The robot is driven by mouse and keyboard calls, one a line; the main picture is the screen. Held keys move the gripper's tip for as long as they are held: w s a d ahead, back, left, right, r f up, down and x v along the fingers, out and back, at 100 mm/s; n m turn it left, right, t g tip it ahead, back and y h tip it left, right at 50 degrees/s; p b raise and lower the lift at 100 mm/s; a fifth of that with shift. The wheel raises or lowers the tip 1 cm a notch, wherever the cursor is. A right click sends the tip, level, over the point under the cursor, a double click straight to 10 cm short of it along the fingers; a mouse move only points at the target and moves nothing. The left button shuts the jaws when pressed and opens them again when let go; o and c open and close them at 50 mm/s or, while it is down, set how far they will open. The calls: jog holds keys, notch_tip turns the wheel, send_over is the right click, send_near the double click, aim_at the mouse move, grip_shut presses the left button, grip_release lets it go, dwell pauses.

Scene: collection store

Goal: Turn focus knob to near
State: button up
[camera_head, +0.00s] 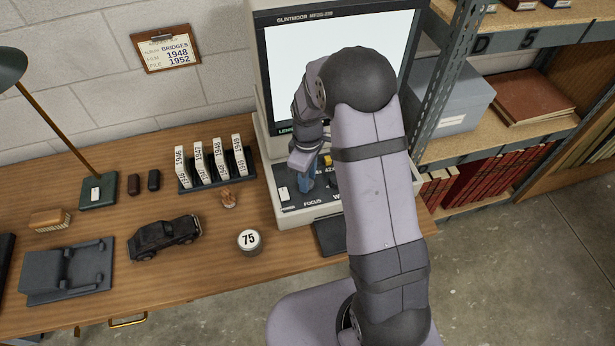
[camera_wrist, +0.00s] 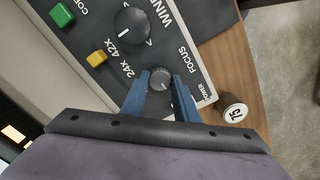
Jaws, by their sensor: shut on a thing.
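The focus knob (camera_wrist: 160,79) is a small dark round knob with a light pointer line, beside the FOCUS label on the reader's control panel (camera_wrist: 193,45). My gripper (camera_wrist: 161,84) has blue fingers, one on each side of the knob, closed on it. In the head view my gripper (camera_head: 306,178) reaches down to the panel of the microfilm reader (camera_head: 262,120). The knob is hidden there by my fingers. The pointer line is small, and no near mark can be read.
A larger winding knob (camera_wrist: 132,27), a yellow button (camera_wrist: 96,58) and a green button (camera_wrist: 62,15) sit near the focus knob. A round tin marked 75 (camera_head: 249,241), a toy car (camera_head: 164,237) and a rack of film boxes (camera_head: 247,163) stand left of the reader.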

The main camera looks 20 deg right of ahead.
jog(key=shift+w, duration=0.1)
dwell(0.4)
jog(key=o, duration=1.1)
jog(key=shift+c, duration=0.2)
jog(key=shift+r, duration=0.15)
jog(key=shift+r+b, duration=0.95)
jog(key=shift+r, duration=2.6)
